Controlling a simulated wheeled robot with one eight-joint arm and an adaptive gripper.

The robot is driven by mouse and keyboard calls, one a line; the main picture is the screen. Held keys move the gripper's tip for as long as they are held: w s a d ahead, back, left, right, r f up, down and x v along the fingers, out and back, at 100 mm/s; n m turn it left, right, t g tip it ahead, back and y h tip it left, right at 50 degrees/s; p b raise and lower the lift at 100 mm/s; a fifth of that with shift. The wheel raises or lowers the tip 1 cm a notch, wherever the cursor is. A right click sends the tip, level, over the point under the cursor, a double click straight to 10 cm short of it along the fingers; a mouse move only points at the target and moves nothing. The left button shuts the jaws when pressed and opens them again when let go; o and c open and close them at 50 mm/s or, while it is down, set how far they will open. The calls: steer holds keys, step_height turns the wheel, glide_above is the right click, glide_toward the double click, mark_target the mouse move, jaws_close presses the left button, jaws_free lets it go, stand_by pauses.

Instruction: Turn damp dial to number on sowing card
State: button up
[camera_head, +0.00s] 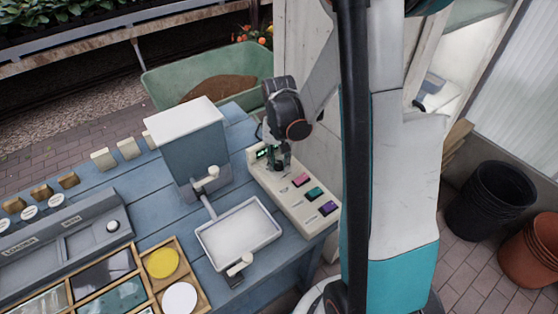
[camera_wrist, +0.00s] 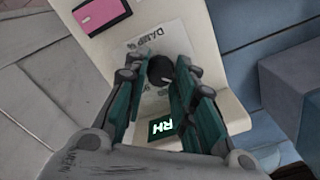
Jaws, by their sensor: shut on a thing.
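The damp dial (camera_wrist: 161,70) is a black round knob with a pale pointer mark, on a cream control panel (camera_head: 316,222). Lettering beside it reads "DAMP %", partly covered by my fingers. My gripper (camera_wrist: 159,76) has its teal fingers on either side of the dial and is shut on it. In the head view my gripper (camera_head: 277,158) points down at the panel's far end and hides the dial. A small green-lit display (camera_wrist: 165,127) reads "RH"; its number is hidden or unreadable. I cannot make out a sowing card.
The panel carries a pink (camera_head: 301,180), a teal (camera_head: 314,194) and a purple button (camera_head: 328,208). A grey box-shaped device (camera_head: 190,150) and a white tray (camera_head: 238,232) stand left of the panel. A wooden divided box (camera_head: 140,262) lies at front left on the blue table.

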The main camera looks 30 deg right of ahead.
mark_target(279, 163)
steer(key=shift+m, duration=2.2)
steer(key=o, duration=1.1)
steer(key=shift+r, duration=0.1)
step_height(279, 163, up, 12)
steer(key=shift+f, duration=0.1)
